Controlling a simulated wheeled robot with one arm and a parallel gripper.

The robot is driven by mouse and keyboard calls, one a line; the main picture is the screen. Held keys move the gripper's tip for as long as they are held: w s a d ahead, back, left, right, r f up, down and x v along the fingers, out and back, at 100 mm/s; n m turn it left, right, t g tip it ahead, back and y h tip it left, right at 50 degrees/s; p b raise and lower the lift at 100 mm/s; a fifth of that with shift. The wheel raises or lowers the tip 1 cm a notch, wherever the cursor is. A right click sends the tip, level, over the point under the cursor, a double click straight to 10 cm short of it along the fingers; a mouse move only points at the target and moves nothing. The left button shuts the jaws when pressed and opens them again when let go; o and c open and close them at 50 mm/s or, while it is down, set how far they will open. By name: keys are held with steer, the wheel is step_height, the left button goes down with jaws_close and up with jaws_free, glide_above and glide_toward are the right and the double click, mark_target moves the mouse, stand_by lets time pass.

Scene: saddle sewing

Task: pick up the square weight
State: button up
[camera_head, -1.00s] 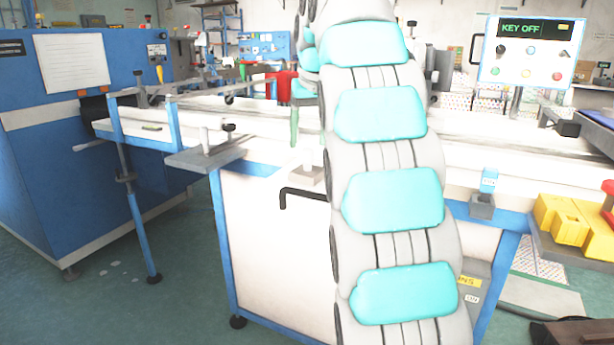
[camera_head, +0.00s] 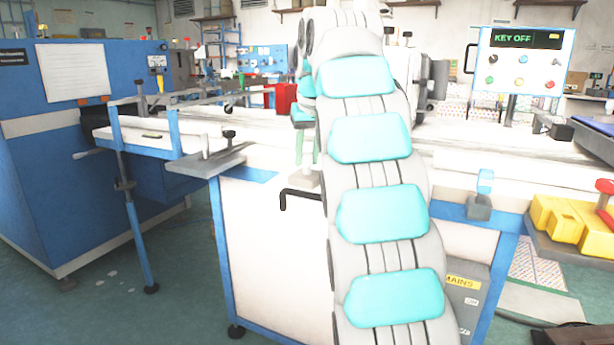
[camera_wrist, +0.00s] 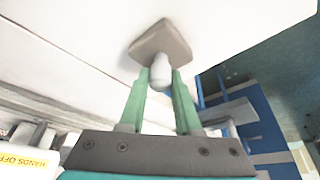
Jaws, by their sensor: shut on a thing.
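The square weight is a beige-grey square plate (camera_wrist: 162,42) with a pale rounded knob (camera_wrist: 160,72) in the wrist view. My gripper (camera_wrist: 161,80) has two green fingers, one on each side of the knob, and is shut on it. In the head view, part of the weight (camera_head: 306,180) shows at the bench front, left of my arm, under the green fingers (camera_head: 306,150). My arm hides its right part. I cannot tell whether its underside touches the white bench top.
A black bent handle (camera_head: 298,194) is just below the weight. A grey plate with a clamp (camera_head: 208,160) juts out at the left. A blue-topped fixture (camera_head: 483,190), yellow blocks (camera_head: 563,220) and the KEY OFF panel (camera_head: 522,60) are at the right. Blue machinery (camera_head: 90,180) stands far left.

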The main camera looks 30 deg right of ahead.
jaws_close()
steer(key=shift+r, duration=0.1)
stand_by(0.9)
